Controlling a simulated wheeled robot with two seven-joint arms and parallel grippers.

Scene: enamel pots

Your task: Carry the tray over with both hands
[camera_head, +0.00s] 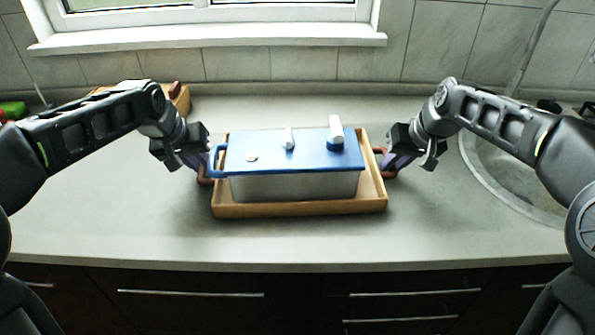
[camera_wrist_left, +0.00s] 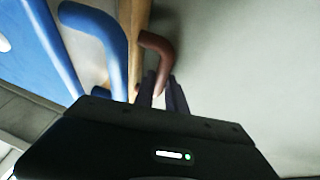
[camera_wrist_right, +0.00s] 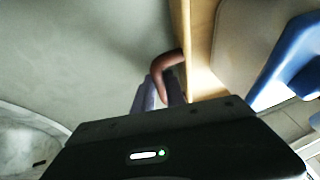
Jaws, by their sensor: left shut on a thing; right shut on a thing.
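The wooden tray (camera_head: 300,209) has a reddish-brown handle at each end and is over the grey counter. In the head view I cannot tell whether it touches the counter. A white enamel pot (camera_head: 295,187) with a blue lid (camera_head: 265,152) stands in it. My left gripper (camera_head: 204,170) is shut on the left handle, which shows in the left wrist view (camera_wrist_left: 158,45). My right gripper (camera_head: 386,166) is shut on the right handle, which shows in the right wrist view (camera_wrist_right: 163,70). The fingers partly hide both handles.
A round sink (camera_head: 500,175) is at the right. The counter in front of the tray is clear.

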